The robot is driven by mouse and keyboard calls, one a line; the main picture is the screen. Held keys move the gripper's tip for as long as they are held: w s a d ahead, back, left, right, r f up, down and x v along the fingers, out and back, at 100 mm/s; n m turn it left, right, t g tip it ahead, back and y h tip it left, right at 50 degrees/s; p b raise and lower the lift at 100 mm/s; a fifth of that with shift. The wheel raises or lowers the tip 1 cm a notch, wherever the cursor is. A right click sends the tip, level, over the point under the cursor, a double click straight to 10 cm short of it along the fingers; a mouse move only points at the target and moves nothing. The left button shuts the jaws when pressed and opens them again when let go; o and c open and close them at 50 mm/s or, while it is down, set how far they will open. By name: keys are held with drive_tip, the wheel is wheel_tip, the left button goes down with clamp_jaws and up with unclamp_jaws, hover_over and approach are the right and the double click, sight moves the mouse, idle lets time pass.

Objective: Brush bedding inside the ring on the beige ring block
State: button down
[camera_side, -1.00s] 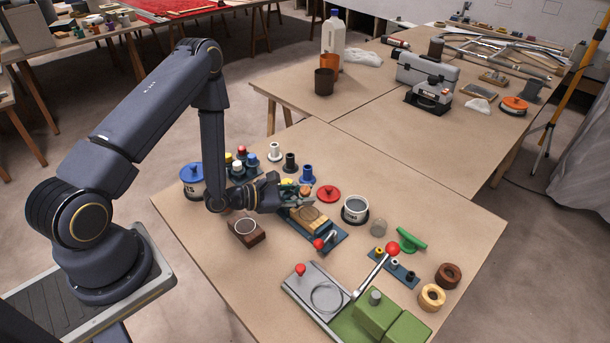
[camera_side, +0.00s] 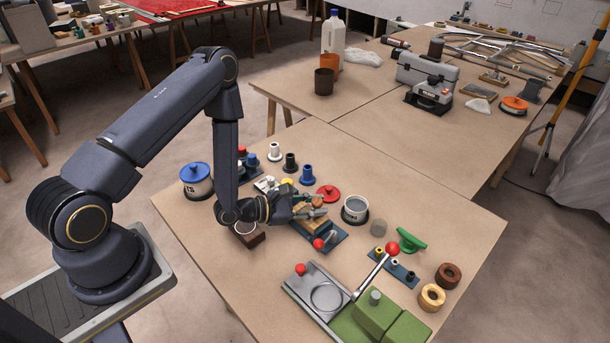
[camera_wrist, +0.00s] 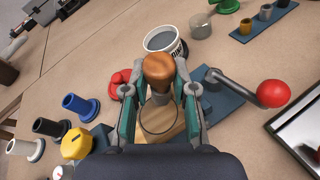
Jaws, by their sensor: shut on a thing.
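The beige ring block (camera_side: 312,228) sits on a dark blue base plate (camera_side: 330,240) near the middle of the table. My gripper (camera_side: 318,206) is over it and partly hides it in the side view. In the wrist view my gripper (camera_wrist: 159,95) is shut on the brush, whose orange-brown rounded handle end (camera_wrist: 158,68) shows between the teal-lined fingers. The block (camera_wrist: 172,130) lies below, with the dark ring (camera_wrist: 146,122) outlined on its top. The bristles are hidden, so I cannot tell whether they touch the block.
A red-knobbed lever (camera_wrist: 270,93) stands beside the block. A white-labelled pot (camera_side: 355,209) and a red lid (camera_side: 328,193) are close behind. Blue and black spools (camera_side: 307,175) stand at the back.

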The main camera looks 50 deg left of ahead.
drive_tip(key=a, duration=0.4)
drive_tip(key=shift+r, duration=0.2)
drive_tip(key=shift+w+a, duration=0.1)
drive_tip(key=shift+w, duration=0.15)
drive_tip(key=shift+w+d, duration=0.2)
drive_tip(key=shift+d+f, duration=0.1)
drive_tip(key=shift+d, duration=2.55)
drive_tip(key=shift+a+r, duration=0.2)
drive_tip(key=shift+a, duration=2.55)
wheel_tip(320, 180, up, 7)
drive_tip(key=shift+a, duration=0.1)
